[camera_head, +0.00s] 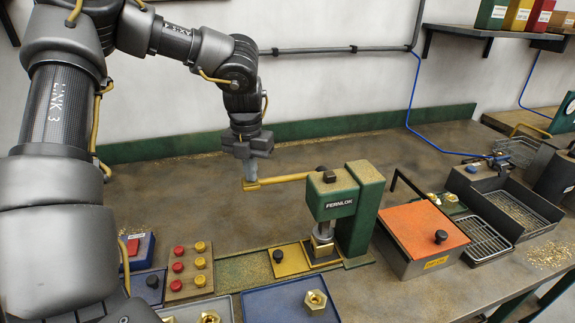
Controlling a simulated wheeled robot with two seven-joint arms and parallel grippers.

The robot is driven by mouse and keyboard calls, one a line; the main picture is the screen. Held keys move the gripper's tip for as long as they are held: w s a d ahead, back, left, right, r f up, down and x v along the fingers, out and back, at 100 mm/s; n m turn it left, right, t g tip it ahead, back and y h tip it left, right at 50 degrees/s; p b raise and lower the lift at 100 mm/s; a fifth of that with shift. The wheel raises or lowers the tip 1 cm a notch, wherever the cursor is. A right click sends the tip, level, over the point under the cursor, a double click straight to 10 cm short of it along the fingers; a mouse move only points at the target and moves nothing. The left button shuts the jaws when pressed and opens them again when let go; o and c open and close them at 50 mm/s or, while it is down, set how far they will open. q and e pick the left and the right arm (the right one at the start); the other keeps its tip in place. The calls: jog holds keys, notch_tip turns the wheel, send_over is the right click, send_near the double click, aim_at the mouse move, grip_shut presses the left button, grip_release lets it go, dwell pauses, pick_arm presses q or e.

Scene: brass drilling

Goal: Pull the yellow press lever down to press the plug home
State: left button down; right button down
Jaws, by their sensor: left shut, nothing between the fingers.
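The green press (357,205), labelled FERNLOK, stands on the bench right of centre. Its yellow lever (284,180) sticks out to the left from the press head, roughly level. A brass piece (322,243) sits under the press ram; I cannot make out the plug apart from it. My left gripper (251,182) points down at the lever's free left end. It is shut with nothing held, and its tips are at or just above the lever end; I cannot tell whether they touch. My right gripper is not in view.
An orange-lidded box (422,228) stands right of the press, with wire baskets (482,240) beyond. A board with red and yellow knobs (189,271) and a blue tray with a brass nut (285,300) lie in front. The bench behind the press is clear.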

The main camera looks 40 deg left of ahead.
pick_arm(q)
jog(key=shift+s+f, duration=0.1)
jog(key=shift+f, duration=0.2)
jog(key=shift+s+a+f+b, duration=0.15)
jog(key=shift+s+f+b, duration=0.05)
jog(key=shift+f+b, duration=0.4)
jog(key=shift+s+f+b, duration=0.1)
jog(key=shift+f+b, duration=0.05)
jog(key=shift+b, duration=0.2)
jog(key=shift+r, duration=0.2)
